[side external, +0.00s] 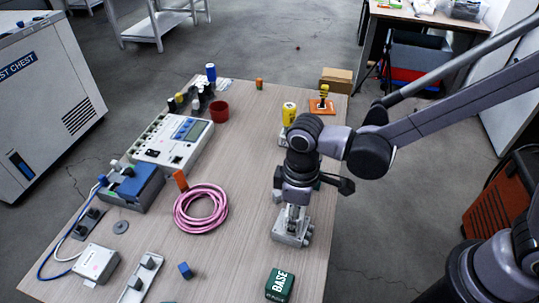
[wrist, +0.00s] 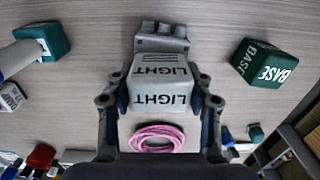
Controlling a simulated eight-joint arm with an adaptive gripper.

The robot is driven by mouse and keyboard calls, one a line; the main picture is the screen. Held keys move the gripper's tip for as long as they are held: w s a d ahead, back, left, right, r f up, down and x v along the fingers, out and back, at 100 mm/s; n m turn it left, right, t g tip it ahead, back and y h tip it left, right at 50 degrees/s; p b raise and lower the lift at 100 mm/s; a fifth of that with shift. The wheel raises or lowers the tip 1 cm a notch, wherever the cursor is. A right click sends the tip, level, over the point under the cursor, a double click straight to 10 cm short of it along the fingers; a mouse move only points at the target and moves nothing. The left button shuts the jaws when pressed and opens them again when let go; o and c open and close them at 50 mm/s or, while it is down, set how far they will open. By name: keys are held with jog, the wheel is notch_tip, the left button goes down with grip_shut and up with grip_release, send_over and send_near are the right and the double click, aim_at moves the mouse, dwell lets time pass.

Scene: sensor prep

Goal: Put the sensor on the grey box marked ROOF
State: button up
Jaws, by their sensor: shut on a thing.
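A grey block marked LIGHT (wrist: 160,88) sits between the jaws of my gripper (wrist: 160,112) in the wrist view. It appears to be the sensor. My gripper is shut on it, with one finger on each side. A grey part with ridges (wrist: 162,42) shows beyond it. In the side view my gripper (side external: 296,208) points down at a grey piece (side external: 290,236) low over or on the table; I cannot tell whether it touches. A grey box (side external: 97,262) stands at the front left, its marking too small to read. No ROOF marking is readable in either view.
A green BASE box (side external: 280,285) stands close in front, also in the wrist view (wrist: 264,62). A pink cable coil (side external: 200,208) lies to the left. A yellow item (side external: 289,113) and an orange plate (side external: 321,105) stand behind.

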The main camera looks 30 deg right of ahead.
jog(key=shift+f, duration=0.55)
jog(key=shift+f, duration=0.1)
jog(key=o, duration=1.2)
notch_tip(320, 180, up, 12)
jog(key=shift+r, duration=0.1)
jog(key=shift+d+r, duration=0.1)
jog(key=shift+d, duration=0.15)
jog(key=d+m+t, duration=0.2)
jog(key=d+m, duration=0.1)
jog(key=d, duration=0.4)
jog(key=s+d+r+m+t, duration=0.1)
jog(key=d+m+t, duration=0.1)
jog(key=d, duration=0.6)
jog(key=s+d+m+t, duration=0.1)
jog(key=d+m+t, duration=0.2)
jog(key=d, duration=0.4)
jog(key=shift+d+r+m, duration=0.3)
jog(key=shift+m, duration=0.2)
